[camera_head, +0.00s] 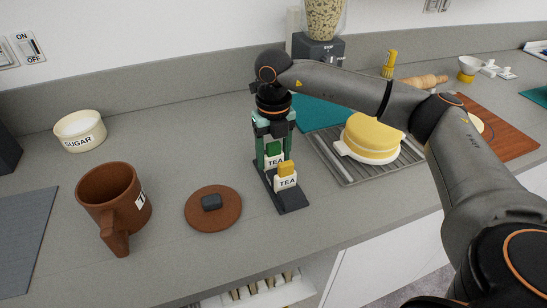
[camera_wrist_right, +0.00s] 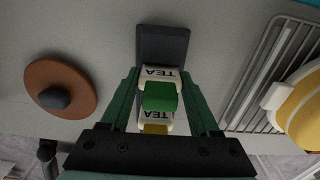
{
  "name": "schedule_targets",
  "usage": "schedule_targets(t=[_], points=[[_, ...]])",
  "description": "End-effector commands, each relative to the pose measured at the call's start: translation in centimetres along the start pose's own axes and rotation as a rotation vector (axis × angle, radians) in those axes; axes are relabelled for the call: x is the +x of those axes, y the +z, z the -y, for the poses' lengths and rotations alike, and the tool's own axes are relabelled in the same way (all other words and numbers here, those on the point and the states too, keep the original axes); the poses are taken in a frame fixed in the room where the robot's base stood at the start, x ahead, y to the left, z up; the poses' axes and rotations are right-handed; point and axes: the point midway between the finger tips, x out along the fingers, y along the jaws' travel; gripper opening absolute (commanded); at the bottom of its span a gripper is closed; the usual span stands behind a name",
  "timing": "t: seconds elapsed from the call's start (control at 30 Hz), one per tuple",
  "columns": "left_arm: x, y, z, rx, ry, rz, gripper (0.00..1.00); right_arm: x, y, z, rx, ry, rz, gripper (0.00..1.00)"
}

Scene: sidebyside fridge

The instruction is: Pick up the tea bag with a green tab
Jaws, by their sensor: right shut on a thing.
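The tea bag with a green tab (camera_head: 273,147) is at the dark tea stand (camera_head: 293,203), behind the tea bag with a yellow tab (camera_head: 286,181). Both carry white TEA labels. My right gripper (camera_head: 273,160) reaches down from above and is shut on the green-tab tea bag. In the right wrist view, the green tab (camera_wrist_right: 160,97) lies between the two green fingers (camera_wrist_right: 161,76), with the yellow tab (camera_wrist_right: 156,129) below it in the picture. I cannot tell whether the held bag is clear of the stand. My left gripper is not in view.
A brown mug (camera_head: 105,197) and a round brown lid (camera_head: 226,213) with a dark knob are left of the stand. A sugar bowl (camera_head: 80,131) is farther left. A yellow-and-white round appliance (camera_head: 372,137) on a ribbed metal tray (camera_head: 345,170) is close on the right.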

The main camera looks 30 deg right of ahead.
Motion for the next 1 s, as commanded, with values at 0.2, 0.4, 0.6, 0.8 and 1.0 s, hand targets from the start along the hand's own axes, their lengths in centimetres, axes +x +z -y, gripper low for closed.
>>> schedule_targets(t=[0.2,0.4,0.6,0.8,1.0], points=[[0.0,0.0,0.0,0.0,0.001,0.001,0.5,0.0,0.0,0.0,0.0,0.0,0.0,0.26],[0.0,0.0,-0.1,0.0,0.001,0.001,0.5,0.0,0.0,0.0,0.0,0.0,0.0,0.1],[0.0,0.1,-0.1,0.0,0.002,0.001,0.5,-0.1,0.0,0.0,0.0,0.0,0.001,0.1],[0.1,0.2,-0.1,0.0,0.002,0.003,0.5,-1.5,0.1,-0.1,-0.001,0.001,0.003,0.1],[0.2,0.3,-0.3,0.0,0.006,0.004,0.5,-4.8,-1.1,-1.0,-0.006,0.002,0.005,0.1]])
